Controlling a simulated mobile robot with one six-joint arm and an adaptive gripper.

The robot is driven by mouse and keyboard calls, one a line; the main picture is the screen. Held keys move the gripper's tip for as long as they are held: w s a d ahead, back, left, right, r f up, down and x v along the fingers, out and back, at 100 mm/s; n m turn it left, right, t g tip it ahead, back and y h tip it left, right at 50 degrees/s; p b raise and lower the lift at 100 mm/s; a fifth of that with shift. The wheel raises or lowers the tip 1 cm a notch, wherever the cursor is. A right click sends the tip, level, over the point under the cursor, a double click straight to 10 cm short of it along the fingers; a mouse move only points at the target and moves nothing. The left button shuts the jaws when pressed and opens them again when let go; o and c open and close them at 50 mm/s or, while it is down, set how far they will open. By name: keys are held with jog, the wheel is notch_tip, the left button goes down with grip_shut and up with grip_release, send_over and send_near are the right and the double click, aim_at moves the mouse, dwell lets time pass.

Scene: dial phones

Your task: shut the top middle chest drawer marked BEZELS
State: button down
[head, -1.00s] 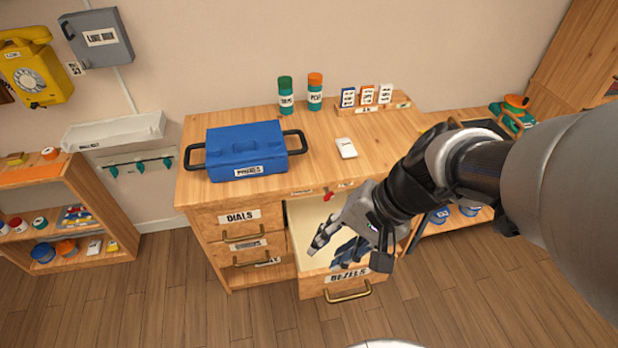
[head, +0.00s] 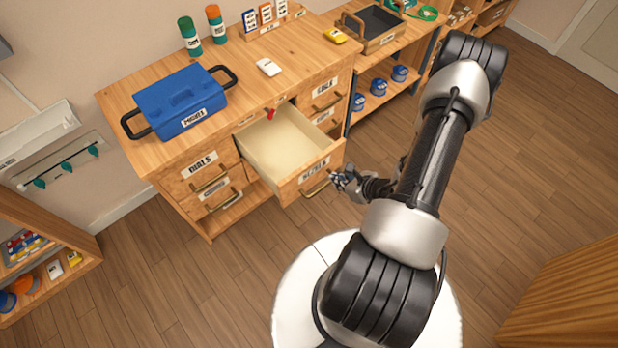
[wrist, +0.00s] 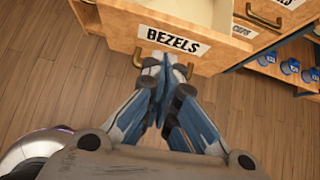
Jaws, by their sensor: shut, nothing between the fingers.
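The BEZELS drawer (head: 302,187) is the top middle drawer of the wooden chest (head: 120,100). It stands pulled out, and its inside looks empty in the head view. Its label and part of its brass handle show in the wrist view (wrist: 205,58). My gripper (head: 338,182) is at the drawer front, close to the handle's right end. In the wrist view my gripper (wrist: 162,65) is shut and empty, its tips over the handle just below the label. I cannot tell whether the tips touch the front.
A blue case (head: 180,103) and a white box (head: 269,67) are on the chest top. A red item (head: 270,113) sits at the top edge above the open drawer. A shelf with blue tins (head: 378,86) stands to the right. The floor before the chest is clear.

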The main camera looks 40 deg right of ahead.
jog(key=s+f, duration=0.1)
jog(key=b, duration=0.3)
send_near(310, 172)
notch_tip(310, 172, down, 3)
jog(key=w, duration=0.1)
jog(key=w+a, duration=0.1)
jog(key=w, duration=0.1)
jog(key=shift+w+r+m+h+b, duration=0.2)
jog(key=shift+m+h+b, duration=0.1)
jog(key=shift+m+b, duration=0.1)
jog(key=shift+d, duration=0.1)
